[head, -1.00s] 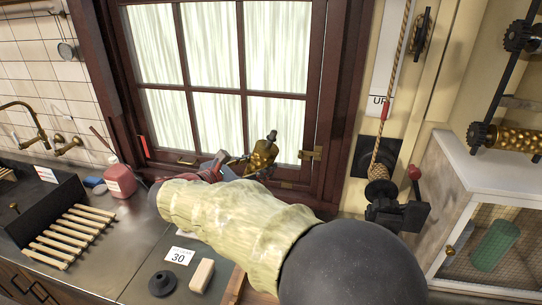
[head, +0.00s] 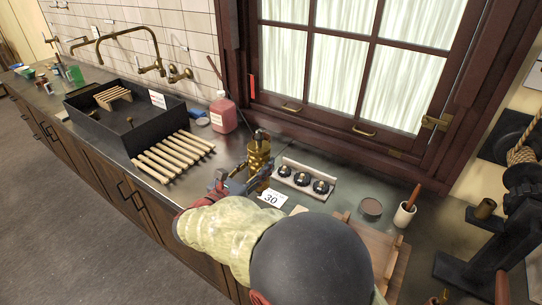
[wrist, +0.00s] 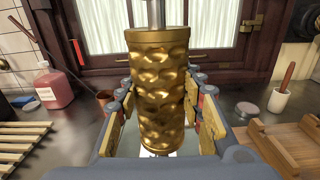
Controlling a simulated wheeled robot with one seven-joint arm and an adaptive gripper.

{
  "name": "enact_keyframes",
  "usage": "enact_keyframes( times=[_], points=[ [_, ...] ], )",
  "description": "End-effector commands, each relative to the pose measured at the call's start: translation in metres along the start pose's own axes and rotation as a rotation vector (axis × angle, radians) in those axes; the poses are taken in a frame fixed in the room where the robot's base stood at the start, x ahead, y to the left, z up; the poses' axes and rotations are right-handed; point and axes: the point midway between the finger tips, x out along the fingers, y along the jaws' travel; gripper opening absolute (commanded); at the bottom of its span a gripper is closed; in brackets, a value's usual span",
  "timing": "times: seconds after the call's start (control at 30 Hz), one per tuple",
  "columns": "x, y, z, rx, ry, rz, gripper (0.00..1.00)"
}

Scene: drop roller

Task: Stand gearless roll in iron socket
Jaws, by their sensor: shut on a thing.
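A brass dimpled roll (head: 259,155) with a steel shaft stands upright in my gripper (head: 236,183), above the counter in the head view. In the wrist view the roll (wrist: 158,90) fills the middle, between the brass-coloured finger pads of my gripper (wrist: 162,118). No gear shows on its upper shaft; its lower end is hidden. The iron socket is not visible now; my arm covers the counter left of the card marked 30 (head: 271,198).
A red bottle (head: 223,115) and wooden slats (head: 172,156) are left of the roll. A tray with three dark pieces (head: 304,181) is to its right. A white cup (head: 404,214) and a wooden board (head: 367,243) stand further right. The window (head: 350,70) is behind.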

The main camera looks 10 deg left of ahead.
Motion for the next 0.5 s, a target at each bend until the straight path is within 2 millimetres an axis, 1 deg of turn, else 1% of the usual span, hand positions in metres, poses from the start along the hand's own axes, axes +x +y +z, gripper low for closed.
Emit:
enact_keyframes(
  times=[0.1, 0.2, 0.5],
  points=[
    [-0.006, 0.006, -0.009, -0.006, -0.011, 0.025, 0.00],
    [-0.008, 0.008, -0.013, -0.011, -0.015, 0.036, 0.00],
    [-0.009, 0.009, -0.022, -0.013, -0.016, 0.039, 0.00]
  ],
)
